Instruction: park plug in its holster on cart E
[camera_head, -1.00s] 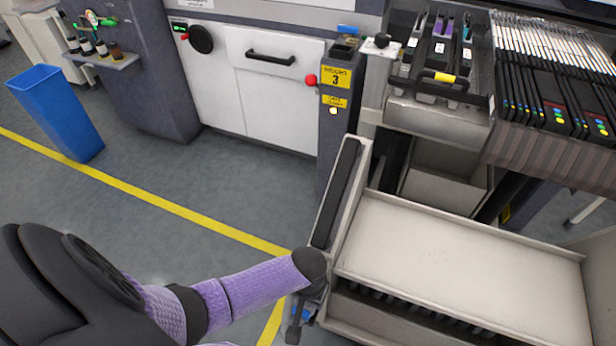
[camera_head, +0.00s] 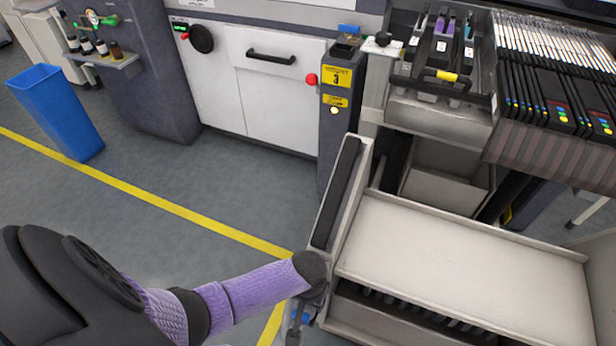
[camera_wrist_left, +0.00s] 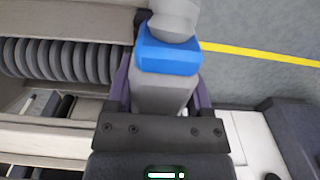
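The plug (camera_wrist_left: 168,50) is grey with a blue band and sits between the two purple fingers of my left gripper (camera_wrist_left: 163,92) in the left wrist view. The fingers press on both sides of its grey body. In the head view my left gripper (camera_head: 302,312) is beside the left side of the cart (camera_head: 460,265), low down and mostly hidden by my own wrist. A bit of blue shows there. No cart letter is readable, and I cannot make out the holster. My right gripper is not in view.
A dark upright bar (camera_head: 336,192) runs along the cart's left edge. A grey post with a yellow label (camera_head: 336,78) and a white machine cabinet (camera_head: 275,90) stand behind. A blue bin (camera_head: 55,112) is at the left. Floor between is clear, with a yellow line (camera_head: 150,195).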

